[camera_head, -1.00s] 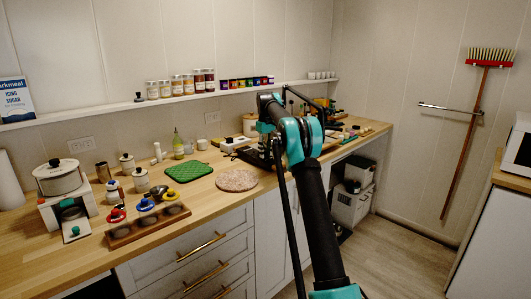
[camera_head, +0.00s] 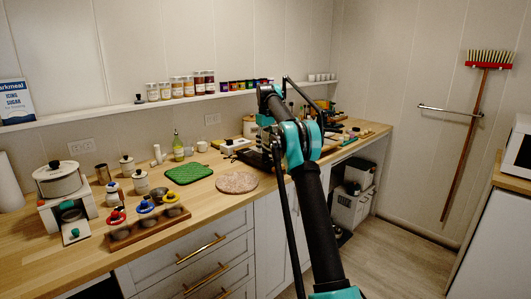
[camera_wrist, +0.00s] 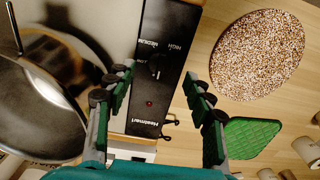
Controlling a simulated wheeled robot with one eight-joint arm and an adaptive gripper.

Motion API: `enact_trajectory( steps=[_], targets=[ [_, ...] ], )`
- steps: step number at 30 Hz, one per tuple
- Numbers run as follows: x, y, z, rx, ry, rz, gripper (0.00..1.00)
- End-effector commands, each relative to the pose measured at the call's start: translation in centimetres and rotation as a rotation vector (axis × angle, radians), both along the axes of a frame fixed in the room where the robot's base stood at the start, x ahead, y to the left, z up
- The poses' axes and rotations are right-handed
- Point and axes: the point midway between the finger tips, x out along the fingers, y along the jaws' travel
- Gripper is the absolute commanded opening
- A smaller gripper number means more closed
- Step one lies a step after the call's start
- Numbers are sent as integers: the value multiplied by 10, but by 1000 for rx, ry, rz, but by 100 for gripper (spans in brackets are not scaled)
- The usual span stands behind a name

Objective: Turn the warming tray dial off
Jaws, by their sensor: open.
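The warming tray's black control panel (camera_wrist: 160,62) runs down the middle of the wrist view, with HIGH and MEDIUM markings and the name Hearthmart or similar. Its small black dial (camera_wrist: 155,65) sits near the MEDIUM marking, and a red light (camera_wrist: 149,103) shows lower on the panel. My gripper (camera_wrist: 156,82) is open and empty, its fingers on either side of the panel, apart from the dial. In the head view, the dark tray (camera_head: 254,158) is partly hidden behind my arm, and the dial cannot be made out there.
A pan (camera_wrist: 35,95) is at the left in the wrist view. A round speckled mat (camera_wrist: 258,55) and green trivet (camera_wrist: 250,138) lie to the right. In the head view, jars and pots such as a white pot (camera_head: 58,180) stand along the counter's left.

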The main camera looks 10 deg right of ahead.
Motion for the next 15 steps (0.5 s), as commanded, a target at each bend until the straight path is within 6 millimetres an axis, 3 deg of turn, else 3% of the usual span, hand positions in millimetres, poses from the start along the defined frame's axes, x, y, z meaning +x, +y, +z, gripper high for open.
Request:
enact_trajectory(
  steps=[6, 15],
  targets=[
    [0, 0, 24, 0, 0, 0, 53],
    [0, 0, 32, 0, 0, 0, 53]
  ],
)
